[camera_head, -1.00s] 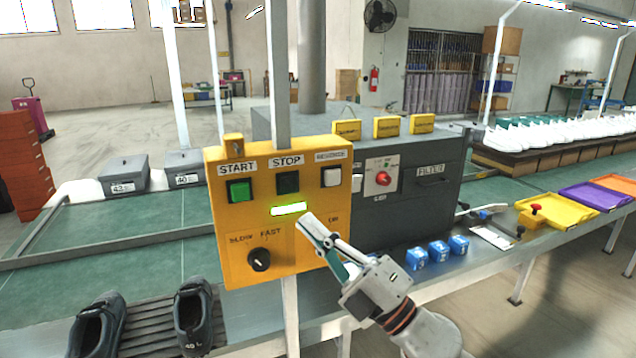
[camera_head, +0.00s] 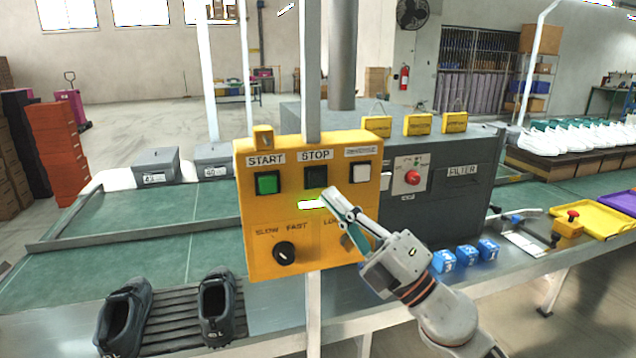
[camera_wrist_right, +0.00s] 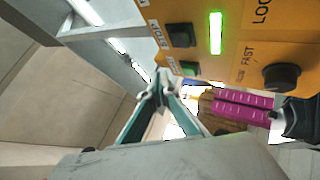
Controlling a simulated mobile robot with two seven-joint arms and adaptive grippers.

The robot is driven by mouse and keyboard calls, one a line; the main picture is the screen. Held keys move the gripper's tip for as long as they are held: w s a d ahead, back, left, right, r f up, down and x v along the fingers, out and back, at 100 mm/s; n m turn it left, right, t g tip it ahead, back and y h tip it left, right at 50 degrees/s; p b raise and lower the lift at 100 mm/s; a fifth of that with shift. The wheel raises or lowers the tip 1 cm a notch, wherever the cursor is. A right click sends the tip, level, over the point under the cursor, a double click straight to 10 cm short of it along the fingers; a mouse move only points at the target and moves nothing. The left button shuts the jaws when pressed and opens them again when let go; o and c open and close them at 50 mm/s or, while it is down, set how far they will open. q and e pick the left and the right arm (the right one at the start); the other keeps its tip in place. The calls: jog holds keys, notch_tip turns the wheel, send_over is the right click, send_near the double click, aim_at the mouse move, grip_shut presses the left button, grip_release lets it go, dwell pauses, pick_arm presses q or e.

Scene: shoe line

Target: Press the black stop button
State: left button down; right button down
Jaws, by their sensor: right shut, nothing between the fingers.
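The black stop button (camera_head: 316,177) sits under the STOP label in the top row of a yellow control panel (camera_head: 262,222). The green start button (camera_head: 268,183) is to its left and a white button (camera_head: 360,172) to its right. My right gripper (camera_head: 331,196) is shut and empty, its tips just below and right of the stop button; I cannot tell whether they touch the panel. In the right wrist view, the closed fingertips (camera_wrist_right: 161,84) appear beside the panel edge, with the dark stop button (camera_wrist_right: 181,36) in sight. My left gripper is out of view.
A lit green indicator (camera_head: 312,204) and a black speed knob (camera_head: 284,252) are on the panel. A grey filter box (camera_head: 455,200) stands right behind it. Blue blocks (camera_head: 467,256) lie on the ledge, and dark shoes (camera_head: 218,308) stand on slats at lower left.

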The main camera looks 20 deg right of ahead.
aim_at(313, 176)
jog(key=shift+w+a+b, duration=0.1)
jog(key=shift+w+b, duration=0.35)
jog(key=shift+w, duration=1.9)
jog(key=shift+w, duration=0.1)
jog(key=shift+w, duration=0.35)
jog(key=shift+w, duration=0.55)
dwell(0.4)
jog(key=shift+s, duration=1)
